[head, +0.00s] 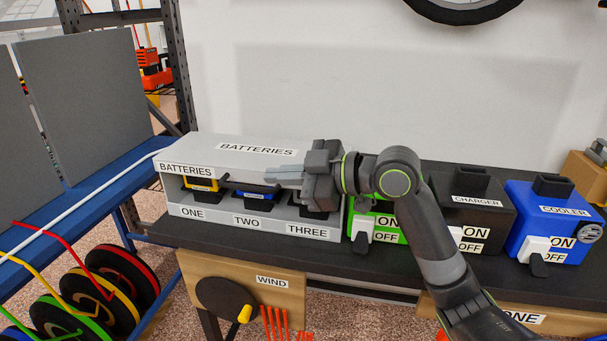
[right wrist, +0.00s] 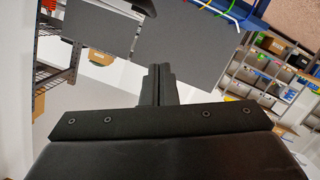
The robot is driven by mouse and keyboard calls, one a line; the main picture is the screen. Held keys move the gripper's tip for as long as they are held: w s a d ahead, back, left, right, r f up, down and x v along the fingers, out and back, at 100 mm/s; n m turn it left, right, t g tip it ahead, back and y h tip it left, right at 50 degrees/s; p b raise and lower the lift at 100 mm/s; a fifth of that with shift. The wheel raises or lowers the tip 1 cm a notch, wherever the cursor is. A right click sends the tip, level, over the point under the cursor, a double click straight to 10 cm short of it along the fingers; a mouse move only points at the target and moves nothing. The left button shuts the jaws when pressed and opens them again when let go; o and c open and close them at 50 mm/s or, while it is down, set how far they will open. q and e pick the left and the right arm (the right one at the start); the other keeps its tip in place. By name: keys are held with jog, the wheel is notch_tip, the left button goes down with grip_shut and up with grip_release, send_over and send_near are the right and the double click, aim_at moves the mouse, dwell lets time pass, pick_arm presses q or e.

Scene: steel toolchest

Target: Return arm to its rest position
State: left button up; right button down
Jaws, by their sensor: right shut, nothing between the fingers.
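My right arm comes in from the lower right in the head view and bends left at the elbow. My right gripper (head: 285,175) is in front of the grey batteries box (head: 240,148), near its top front edge, and points left. Its fingers are shut and empty; the closed fingers also show in the right wrist view (right wrist: 156,86). Whether the gripper touches the box I cannot tell. It partly hides the slot marked THREE. My left gripper is not in view.
The batteries box holds a yellow battery (head: 201,184) and a blue battery (head: 256,193). A green switch box (head: 386,236), a black charger (head: 478,215) and a blue cooler (head: 548,222) stand on the dark bench. Coloured spools (head: 122,270) sit at the lower left.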

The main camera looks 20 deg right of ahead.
jog(key=shift+v, duration=2.15)
jog(key=shift+s+a+f, duration=0.1)
jog(key=shift+a, duration=0.05)
